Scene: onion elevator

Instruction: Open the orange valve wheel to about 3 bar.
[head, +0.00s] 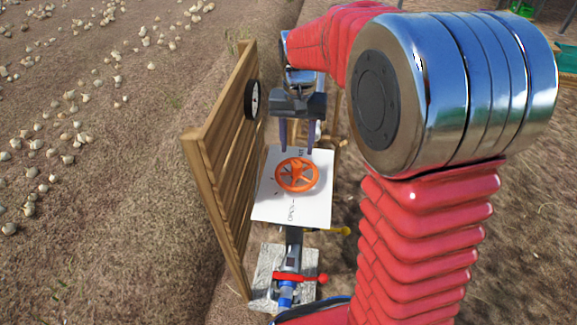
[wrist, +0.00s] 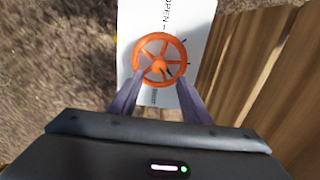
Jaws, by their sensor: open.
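The orange valve wheel (head: 297,175) lies flat on a white plate (head: 290,209) marked with "OPEN" lettering, low beside a wooden board wall. In the wrist view the wheel (wrist: 160,60) shows its spokes and hub, just beyond my fingertips. My gripper (head: 296,150) is open and points down, its two purple fingers over the far edge of the plate in the head view. In the wrist view the fingers (wrist: 157,80) spread to either side of the wheel's near rim. Whether they touch it I cannot tell.
A round black gauge (head: 253,99) is on the wooden wall (head: 222,150); its reading is too small to tell. Below the plate are a pipe with a red lever (head: 300,278), a yellow handle (head: 335,231) and a stone block (head: 265,270). Onions lie on the soil at left.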

